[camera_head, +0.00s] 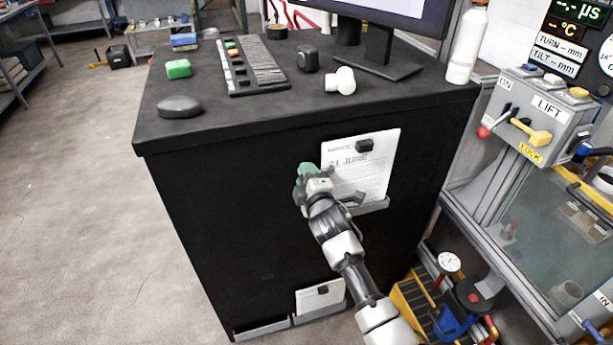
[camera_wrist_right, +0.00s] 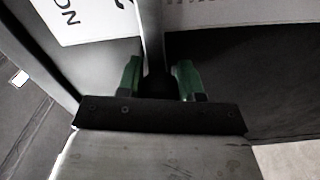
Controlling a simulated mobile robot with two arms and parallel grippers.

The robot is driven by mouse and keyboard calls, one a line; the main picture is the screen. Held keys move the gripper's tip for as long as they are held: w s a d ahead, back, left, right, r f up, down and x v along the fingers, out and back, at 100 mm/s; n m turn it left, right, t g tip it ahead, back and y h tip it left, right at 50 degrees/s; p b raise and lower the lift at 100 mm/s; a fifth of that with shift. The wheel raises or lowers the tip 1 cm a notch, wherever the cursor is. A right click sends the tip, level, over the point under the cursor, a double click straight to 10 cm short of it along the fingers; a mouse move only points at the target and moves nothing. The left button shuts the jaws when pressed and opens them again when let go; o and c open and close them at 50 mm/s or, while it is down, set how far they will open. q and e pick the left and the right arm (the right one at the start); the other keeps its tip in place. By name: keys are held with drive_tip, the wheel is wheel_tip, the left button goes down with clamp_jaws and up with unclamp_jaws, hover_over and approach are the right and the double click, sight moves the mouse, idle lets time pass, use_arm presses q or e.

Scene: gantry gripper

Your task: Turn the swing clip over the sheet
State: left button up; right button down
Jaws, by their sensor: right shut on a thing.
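In the head view the gripper hides the held part. My left gripper is out of view.
A grey ledge (camera_head: 372,207) runs under the sheet. The black cabinet top (camera_head: 220,115) carries a keypad, a monitor and small items. A lever panel (camera_head: 540,115) stands at right. A second, lower sheet (camera_head: 320,298) is near the floor. Open floor lies at left.

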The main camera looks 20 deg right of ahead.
drive_tip(key=c, duration=0.7)
unclamp_jaws()
drive_tip(key=shift+c, duration=0.2)
drive_tip(key=shift+s, duration=0.1)
drive_tip(key=s, duration=1)
drive_tip(key=shift+s+d+b, duration=0.2)
drive_tip(key=shift+s+b, duration=0.15)
drive_tip(key=shift+b, duration=0.1)
